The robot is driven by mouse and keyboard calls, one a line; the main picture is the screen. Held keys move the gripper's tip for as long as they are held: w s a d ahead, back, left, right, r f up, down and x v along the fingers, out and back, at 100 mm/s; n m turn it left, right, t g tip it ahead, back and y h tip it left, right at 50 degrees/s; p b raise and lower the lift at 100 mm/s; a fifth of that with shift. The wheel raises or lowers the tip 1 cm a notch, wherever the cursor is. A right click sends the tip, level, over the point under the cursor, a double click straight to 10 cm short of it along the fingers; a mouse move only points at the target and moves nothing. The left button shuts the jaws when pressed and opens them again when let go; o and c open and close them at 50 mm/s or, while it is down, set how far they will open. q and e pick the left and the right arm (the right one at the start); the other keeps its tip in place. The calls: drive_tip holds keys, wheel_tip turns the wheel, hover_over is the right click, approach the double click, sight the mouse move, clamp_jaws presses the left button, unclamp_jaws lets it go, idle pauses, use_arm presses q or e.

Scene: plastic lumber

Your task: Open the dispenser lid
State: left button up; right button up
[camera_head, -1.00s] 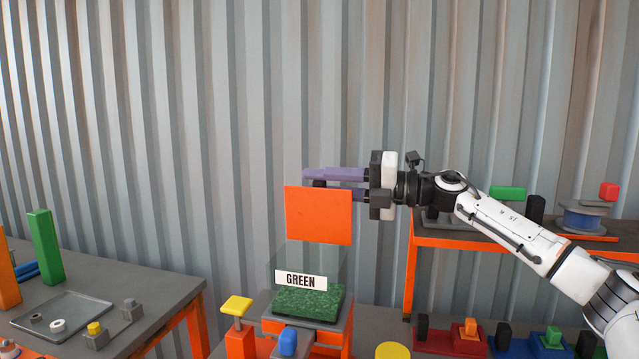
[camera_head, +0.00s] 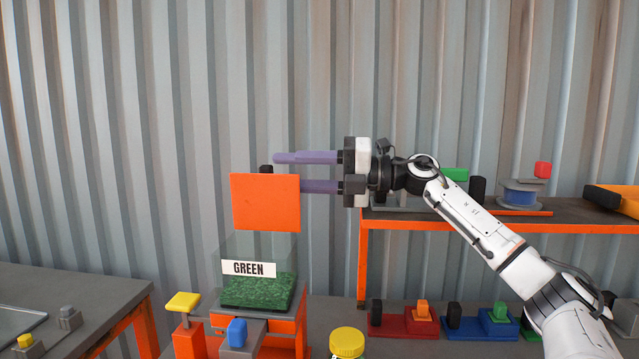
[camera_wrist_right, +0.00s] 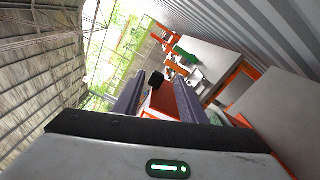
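The dispenser (camera_head: 228,245) is a clear box with green granules (camera_head: 258,292) and a "GREEN" label. Its orange lid (camera_head: 265,203) stands upright above the box, with a black knob (camera_head: 266,169) just showing over its top edge. My right gripper (camera_head: 288,170) has purple fingers spread apart near the lid's upper right. Its lower fingertip is hidden behind the lid. In the right wrist view the knob (camera_wrist_right: 155,79) and lid (camera_wrist_right: 163,100) show between the open fingers; I cannot tell whether they touch. My left gripper is out of view.
A yellow-topped post (camera_head: 183,302), a blue block (camera_head: 236,333) and a yellow-lidded jar (camera_head: 347,342) stand around the dispenser. An orange-edged shelf (camera_head: 440,223) lies behind my right arm. A grey table (camera_head: 90,290) is at left.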

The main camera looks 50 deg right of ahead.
drive_tip(key=v, duration=0.5)
drive_tip(key=shift+s+d+b, duration=0.25)
drive_tip(key=shift+b, duration=0.15)
drive_tip(key=shift+a, duration=0.1)
